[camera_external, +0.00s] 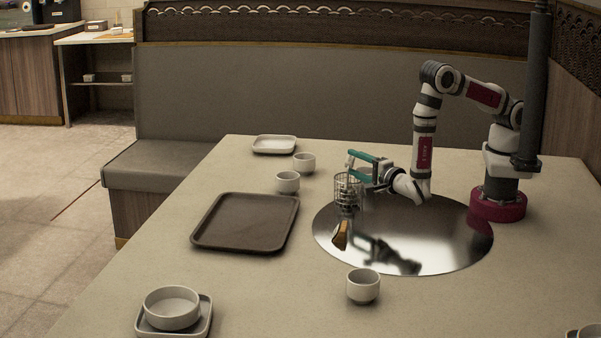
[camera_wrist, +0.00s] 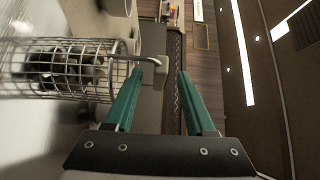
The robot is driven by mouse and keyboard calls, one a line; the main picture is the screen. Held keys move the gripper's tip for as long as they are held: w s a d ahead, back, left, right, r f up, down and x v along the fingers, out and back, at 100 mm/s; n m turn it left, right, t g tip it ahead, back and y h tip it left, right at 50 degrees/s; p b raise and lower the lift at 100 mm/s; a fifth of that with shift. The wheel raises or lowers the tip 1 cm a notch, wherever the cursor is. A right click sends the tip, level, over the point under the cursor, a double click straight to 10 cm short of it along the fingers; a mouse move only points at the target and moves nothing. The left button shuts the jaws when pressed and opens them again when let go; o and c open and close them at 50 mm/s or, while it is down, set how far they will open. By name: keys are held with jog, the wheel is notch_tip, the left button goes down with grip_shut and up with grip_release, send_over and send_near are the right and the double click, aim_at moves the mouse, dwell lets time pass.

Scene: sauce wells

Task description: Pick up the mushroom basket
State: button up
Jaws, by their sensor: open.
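The mushroom basket (camera_external: 347,193) is a small wire mesh cylinder. In the external view it appears upright over the left part of the round shiny metal plate (camera_external: 455,245). In the wrist view the basket (camera_wrist: 45,70) fills the left side, with dark and pale pieces showing through the mesh. My gripper (camera_external: 351,165) has teal fingers and is at the top of the basket. I cannot tell whether the handle touches a finger.
A dark brown tray (camera_external: 243,222) lies left of the plate. Two white cups (camera_external: 304,163) (camera_external: 287,182) and a small pale dish (camera_external: 274,145) stand behind it. Another cup (camera_external: 363,286) is in front of the plate. A bowl (camera_external: 171,307) sits front left. A small brown shape (camera_external: 341,235) shows below the basket.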

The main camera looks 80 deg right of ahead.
aim_at(342, 174)
jog(key=x, duration=0.5)
jog(key=shift+w+d, duration=0.25)
jog(key=shift+d, duration=0.1)
grip_shut()
dwell(1.0)
